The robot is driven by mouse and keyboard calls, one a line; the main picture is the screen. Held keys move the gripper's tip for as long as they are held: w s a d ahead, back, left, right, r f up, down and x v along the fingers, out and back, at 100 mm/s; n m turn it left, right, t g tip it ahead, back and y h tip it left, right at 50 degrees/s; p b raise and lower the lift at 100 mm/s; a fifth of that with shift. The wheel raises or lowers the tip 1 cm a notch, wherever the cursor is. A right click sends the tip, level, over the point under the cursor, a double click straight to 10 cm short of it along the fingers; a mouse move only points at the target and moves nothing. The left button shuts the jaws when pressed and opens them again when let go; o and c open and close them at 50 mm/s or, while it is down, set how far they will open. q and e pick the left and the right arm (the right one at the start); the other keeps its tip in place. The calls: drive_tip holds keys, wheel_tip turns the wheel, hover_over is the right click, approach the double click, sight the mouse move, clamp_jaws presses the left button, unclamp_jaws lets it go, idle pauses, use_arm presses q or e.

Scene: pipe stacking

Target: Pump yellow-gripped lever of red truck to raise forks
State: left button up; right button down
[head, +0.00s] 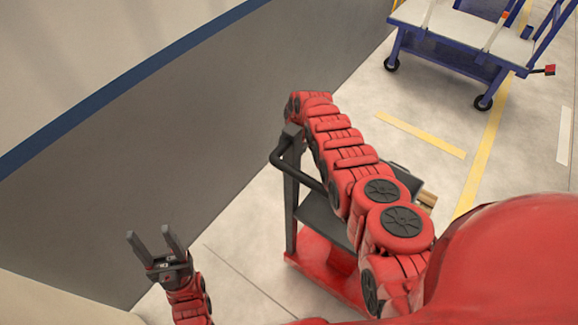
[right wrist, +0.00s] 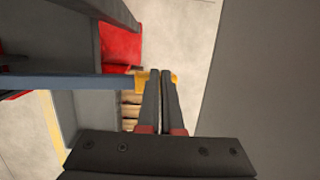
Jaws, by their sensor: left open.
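The red truck (head: 320,270) stands below my right arm, with a dark upright frame, a black curved handle (head: 296,157) and a grey platform. Its lever shows in the right wrist view as a blue-grey bar (right wrist: 70,82) ending in a yellow grip (right wrist: 142,80). My right gripper (right wrist: 160,72) has its two fingers together across the yellow grip, which shows on both sides of them. I cannot tell whether they touch it. In the head view, my right arm hides the lever and grip. My left gripper (head: 152,238) is open and empty, left of the truck.
A grey wall (head: 180,150) with a blue stripe runs along the left, close to the truck. A blue cart (head: 460,60) on casters stands at the upper right. Pale floor with yellow lines (head: 425,135) lies clear between the truck and the cart.

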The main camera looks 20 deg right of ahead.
drive_tip(key=shift+s+d+f, duration=0.15)
drive_tip(key=shift+f, duration=0.3)
drive_tip(key=shift+r, duration=0.1)
